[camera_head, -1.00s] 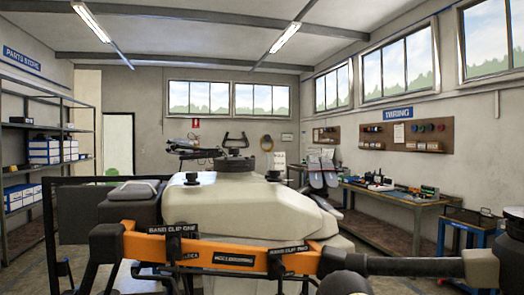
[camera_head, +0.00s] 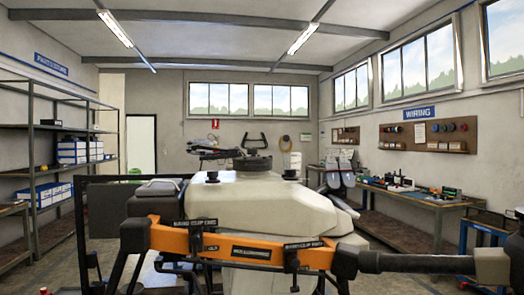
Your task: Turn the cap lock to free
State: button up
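A spray drone stands in front of me with a large cream tank (camera_head: 265,208). A wide dark round cap (camera_head: 252,163) sits on top of the tank, towards its far side. A smaller black knob (camera_head: 212,177) stands on the tank's left top, and another black knob (camera_head: 290,174) on its right. The cap lock and its setting are too small to make out. An orange frame bar (camera_head: 245,248) with black label plates runs across the drone's near side. My gripper is not in view.
A thick dark drone arm (camera_head: 415,263) reaches right from the frame. A grey box (camera_head: 160,187) sits left of the tank. Shelving (camera_head: 35,150) lines the left wall; a workbench (camera_head: 405,198) stands along the right wall. Some floor is clear at left.

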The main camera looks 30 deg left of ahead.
aim_at(251, 152)
jog(key=k, duration=0.75)
jog(key=u, duration=0.8)
jog(key=i, duration=0.5)
jog(key=z, duration=0.05)
